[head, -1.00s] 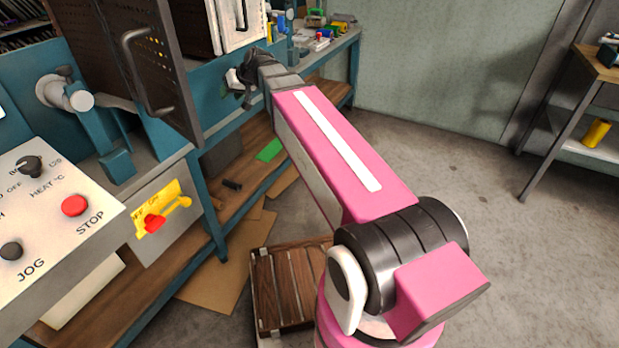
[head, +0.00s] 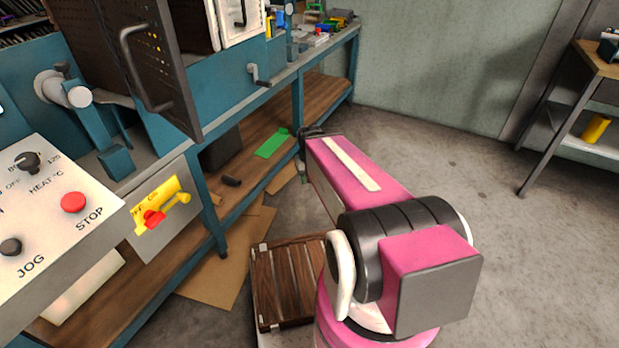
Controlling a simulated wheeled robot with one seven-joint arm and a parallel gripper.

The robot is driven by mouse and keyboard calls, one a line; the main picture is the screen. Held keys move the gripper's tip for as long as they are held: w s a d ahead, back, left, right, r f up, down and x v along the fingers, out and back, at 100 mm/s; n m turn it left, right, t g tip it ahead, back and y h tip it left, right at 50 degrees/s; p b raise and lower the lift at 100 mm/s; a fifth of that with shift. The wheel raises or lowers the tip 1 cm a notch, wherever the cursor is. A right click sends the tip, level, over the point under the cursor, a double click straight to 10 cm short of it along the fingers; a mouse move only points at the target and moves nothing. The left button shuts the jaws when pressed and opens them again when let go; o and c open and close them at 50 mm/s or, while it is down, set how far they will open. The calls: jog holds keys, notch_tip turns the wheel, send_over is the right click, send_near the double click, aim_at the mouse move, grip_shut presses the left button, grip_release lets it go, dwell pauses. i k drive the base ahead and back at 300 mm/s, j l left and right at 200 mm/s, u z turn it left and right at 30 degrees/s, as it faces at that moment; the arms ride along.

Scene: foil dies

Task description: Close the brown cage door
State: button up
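The brown cage door (head: 172,85) is a dark brown perforated panel with a grey bar handle (head: 140,65), at the upper left of the head view. It stands swung out from the teal machine, with its top cut off by the picture edge. My pink arm reaches forward from the lower right. Dark parts at its far end, where my gripper (head: 304,150) is, show just past the pink link, to the right of the door and clear of it. The fingers are mostly hidden behind the arm, so their opening cannot be made out.
A control panel (head: 60,215) with knobs and a red STOP button fills the lower left. A pale panel with a black handle (head: 242,18) and a grey crank (head: 260,76) lie right of the door. The floor at right is open.

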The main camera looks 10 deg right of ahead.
aim_at(161, 92)
jog(key=j+u, duration=0.15)
jog(key=u, duration=0.25)
jog(key=k+j+u, duration=0.1)
jog(key=u, duration=0.25)
jog(key=j+u, duration=0.25)
jog(key=u, duration=0.15)
